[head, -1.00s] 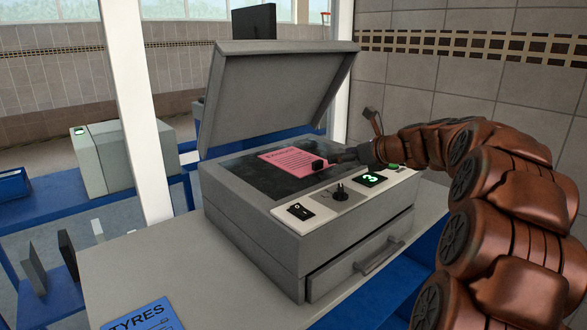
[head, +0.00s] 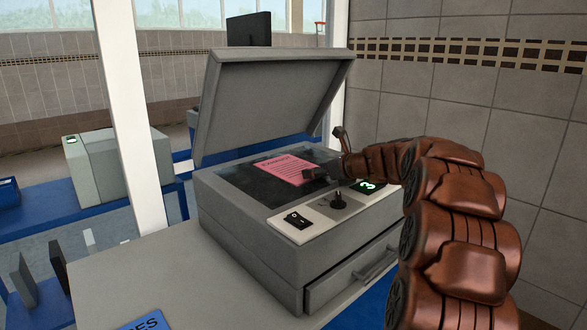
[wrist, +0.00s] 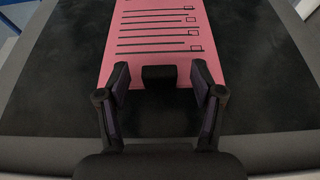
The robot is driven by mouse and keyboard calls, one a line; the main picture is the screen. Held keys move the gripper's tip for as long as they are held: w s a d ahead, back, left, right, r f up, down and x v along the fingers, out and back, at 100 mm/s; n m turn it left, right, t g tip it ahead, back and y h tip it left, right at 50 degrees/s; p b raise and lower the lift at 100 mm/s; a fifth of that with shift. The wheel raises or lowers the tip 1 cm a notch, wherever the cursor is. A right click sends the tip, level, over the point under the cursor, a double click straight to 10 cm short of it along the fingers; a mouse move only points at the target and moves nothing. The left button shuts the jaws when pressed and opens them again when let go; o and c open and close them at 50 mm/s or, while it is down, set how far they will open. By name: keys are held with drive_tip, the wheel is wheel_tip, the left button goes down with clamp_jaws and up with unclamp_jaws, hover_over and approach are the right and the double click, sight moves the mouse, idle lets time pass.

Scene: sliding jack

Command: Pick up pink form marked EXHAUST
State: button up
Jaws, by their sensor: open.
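The pink form (head: 284,169) lies flat on the dark glass of a grey copier-like machine with its lid raised. Its heading is too small to read in the head view now. In the wrist view the form (wrist: 157,50) shows lines of print and checkboxes, and its near edge lies between my fingers. My gripper (wrist: 160,85) is open, with one finger on each side of that near edge. In the head view my gripper (head: 318,173) is at the form's right end, low over the glass. I cannot tell whether the fingers touch the paper.
The machine (head: 245,235) has a raised lid (head: 270,100), a front panel with a switch (head: 298,220), a knob (head: 338,201) and a green display showing 3 (head: 368,186). A blue TYRES sheet (head: 145,322) lies on the counter (head: 170,280). A tiled wall stands at right.

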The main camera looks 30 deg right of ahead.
drive_tip(key=shift+w, duration=0.1)
clamp_jaws()
idle(0.6)
